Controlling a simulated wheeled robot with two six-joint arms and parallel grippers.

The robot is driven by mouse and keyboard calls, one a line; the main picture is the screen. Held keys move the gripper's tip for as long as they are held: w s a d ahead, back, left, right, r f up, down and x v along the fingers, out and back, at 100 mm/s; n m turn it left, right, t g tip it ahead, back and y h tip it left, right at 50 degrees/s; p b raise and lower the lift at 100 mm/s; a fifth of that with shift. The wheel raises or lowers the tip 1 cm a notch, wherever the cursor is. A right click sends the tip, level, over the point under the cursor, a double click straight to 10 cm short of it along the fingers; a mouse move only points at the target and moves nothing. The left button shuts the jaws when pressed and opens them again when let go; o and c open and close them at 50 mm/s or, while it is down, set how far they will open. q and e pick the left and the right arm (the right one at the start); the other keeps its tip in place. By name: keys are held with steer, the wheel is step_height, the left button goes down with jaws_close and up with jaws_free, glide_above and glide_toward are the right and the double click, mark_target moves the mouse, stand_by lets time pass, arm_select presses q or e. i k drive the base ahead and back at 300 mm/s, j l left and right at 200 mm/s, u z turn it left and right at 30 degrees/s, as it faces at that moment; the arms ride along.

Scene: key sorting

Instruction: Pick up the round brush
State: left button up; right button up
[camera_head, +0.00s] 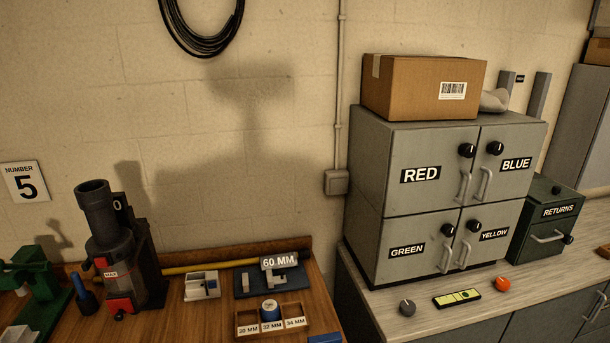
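I cannot make out a round brush for certain in the head view. A small dark blue upright object (86,298) stands on the wooden bench at the left, beside the dark machine; it is too small to identify. A pale, round-topped cylinder (269,309) sits in the wooden tray (305,315) marked with MM sizes. Neither of my grippers is in view.
The wooden bench (215,320) holds a dark machine (122,255), a green device (40,290) and a blue fixture (290,281) under a "60 MM" sign. A grey cabinet (365,165) and a green returns box (530,225) stand on the right counter.

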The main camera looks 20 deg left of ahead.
mark_target(75, 278)
steer(key=u, duration=2)
